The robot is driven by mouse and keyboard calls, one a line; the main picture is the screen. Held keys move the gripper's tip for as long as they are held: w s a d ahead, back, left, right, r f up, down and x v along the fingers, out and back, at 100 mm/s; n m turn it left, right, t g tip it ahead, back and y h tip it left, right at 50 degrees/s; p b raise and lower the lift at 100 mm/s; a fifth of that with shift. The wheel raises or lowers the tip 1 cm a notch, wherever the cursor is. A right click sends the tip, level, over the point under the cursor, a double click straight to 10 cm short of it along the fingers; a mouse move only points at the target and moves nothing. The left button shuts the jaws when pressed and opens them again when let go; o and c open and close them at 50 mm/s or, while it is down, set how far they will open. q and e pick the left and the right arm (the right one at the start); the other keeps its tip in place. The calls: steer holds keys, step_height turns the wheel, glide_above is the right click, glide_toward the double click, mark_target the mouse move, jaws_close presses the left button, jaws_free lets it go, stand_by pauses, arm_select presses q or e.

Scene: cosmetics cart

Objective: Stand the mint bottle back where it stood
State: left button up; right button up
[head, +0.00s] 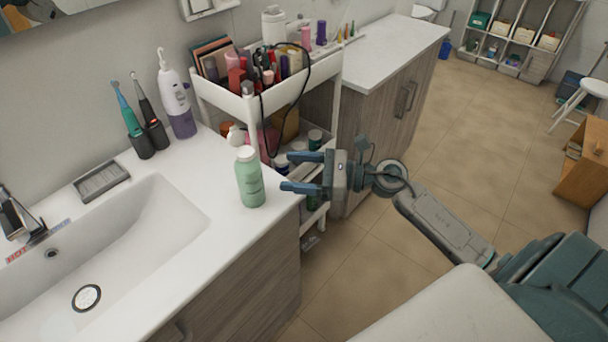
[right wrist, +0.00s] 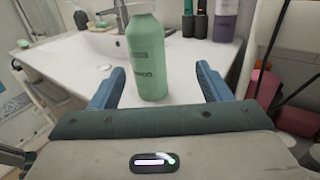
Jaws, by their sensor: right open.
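The mint bottle (head: 249,178) stands upright on the white sink counter, near its right corner beside the cart. My right gripper (head: 294,171) is open, with its blue fingers pointing left toward the bottle from the cart side. In the right wrist view the bottle (right wrist: 147,58) stands just ahead, roughly between the two spread fingers (right wrist: 157,88), with gaps on both sides. The fingers do not touch it. The bottle's base shows on the counter in the wrist view. My left gripper is not in view.
The white cart (head: 252,112) with cosmetics and a hanging black cable stands right behind the bottle. Electric toothbrushes (head: 130,118) and a white-and-purple oral irrigator (head: 177,98) stand at the wall. The sink basin (head: 120,240) lies to the left. Counter between bottle and basin is clear.

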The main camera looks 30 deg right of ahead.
steer(key=shift+v, duration=0.95)
steer(key=shift+w+d, duration=0.15)
steer(key=shift+d, duration=0.05)
